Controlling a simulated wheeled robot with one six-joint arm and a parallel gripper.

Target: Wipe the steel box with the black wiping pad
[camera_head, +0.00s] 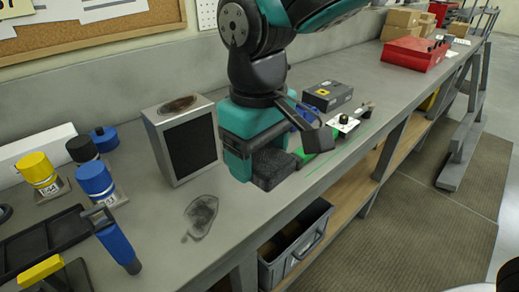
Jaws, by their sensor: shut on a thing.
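The steel box (204,145) stands upright on the grey bench, left of my gripper. It has bare metal edges and a black front panel, and its top has a dark brownish smudge (179,105). My teal gripper (262,150) is to the right of the box, pointing down, apart from it. It is shut on the black wiping pad (273,170), a dark textured block at its lower end. The upper part of the pad is hidden by the gripper. I cannot tell whether the pad touches the bench.
A dark grey stain (200,215) lies on the bench in front of the box. Yellow (37,170) and blue (94,180) cylinders stand at left, near a black tray (45,243). A dark box (327,95) and green blocks are behind my gripper. The bench's front edge is close.

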